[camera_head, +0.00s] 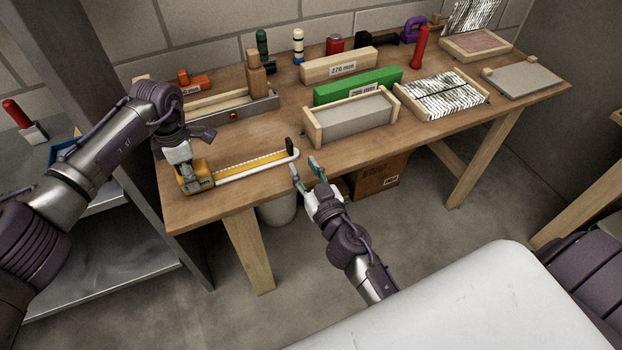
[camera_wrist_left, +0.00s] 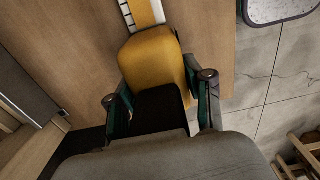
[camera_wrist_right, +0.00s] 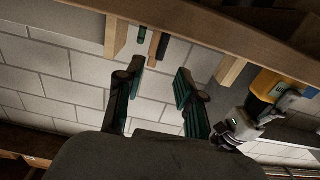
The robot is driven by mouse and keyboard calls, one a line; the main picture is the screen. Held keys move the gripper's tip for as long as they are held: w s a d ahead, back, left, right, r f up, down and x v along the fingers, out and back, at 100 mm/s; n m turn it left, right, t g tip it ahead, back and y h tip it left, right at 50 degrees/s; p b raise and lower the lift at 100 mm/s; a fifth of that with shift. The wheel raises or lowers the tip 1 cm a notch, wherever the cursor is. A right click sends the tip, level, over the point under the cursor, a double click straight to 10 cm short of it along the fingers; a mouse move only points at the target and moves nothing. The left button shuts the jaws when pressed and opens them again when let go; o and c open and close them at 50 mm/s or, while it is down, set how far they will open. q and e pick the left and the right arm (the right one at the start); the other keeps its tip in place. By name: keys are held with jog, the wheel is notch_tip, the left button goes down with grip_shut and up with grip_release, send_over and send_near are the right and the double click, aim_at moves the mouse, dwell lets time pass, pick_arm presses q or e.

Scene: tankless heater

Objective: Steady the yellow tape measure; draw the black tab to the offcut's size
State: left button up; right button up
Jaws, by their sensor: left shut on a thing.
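The yellow tape measure (camera_head: 196,176) sits at the front left of the workbench. My left gripper (camera_head: 184,168) is shut on its body; the left wrist view shows the yellow case (camera_wrist_left: 155,62) between the two fingers (camera_wrist_left: 160,102). A yellow strip in a white scale track (camera_head: 255,164) runs right from the case. The black tab (camera_head: 290,147) stands at the strip's right end. My right gripper (camera_head: 308,172) is open and empty just in front of the bench edge, below and right of the tab.
A pale wooden block (camera_head: 318,70) and a green block (camera_head: 335,86) lie at the back middle. A grey tray (camera_head: 350,122) stands right of the tab. A wooden holder (camera_head: 235,105) is behind the tape. Bare bench lies between holder and tape.

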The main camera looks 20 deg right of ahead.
pick_arm(q)
jog(key=shift+f, duration=0.1)
pick_arm(e)
jog(key=s, duration=0.4)
dwell(0.4)
pick_arm(q)
jog(key=o, duration=1.5)
jog(key=shift+o, duration=0.2)
notch_tip(320, 180, up, 12)
jog(key=shift+r, duration=0.1)
